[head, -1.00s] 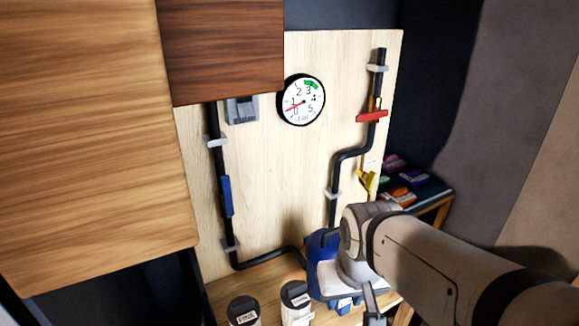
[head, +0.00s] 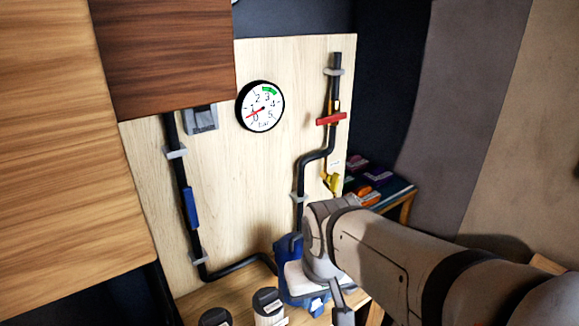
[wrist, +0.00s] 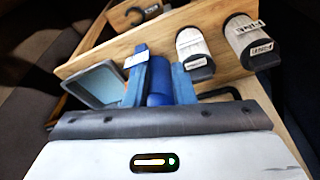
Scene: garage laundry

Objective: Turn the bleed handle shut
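A yellow handle (head: 331,181) with a small white tag above it sits low on the right pipe branch; it is probably the bleed handle. A red handle (head: 331,118) lies crosswise on the upper right pipe. A blue handle (head: 190,207) lies along the left pipe. A round gauge (head: 260,106) hangs between the pipes, its red needle near the low end. My gripper (head: 316,303) is below the yellow handle and apart from it. In the wrist view, its blue fingers (wrist: 158,70) appear spread, with a blue rounded body between or behind them. Their tips are hard to make out.
Two labelled canisters (head: 268,305) (head: 216,318) stand on the wooden bench at the front. A blue unit (head: 288,250) stands beside my wrist. A shelf (head: 398,188) with coloured packs is right of the board. Wooden cabinets (head: 160,55) overhang at left.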

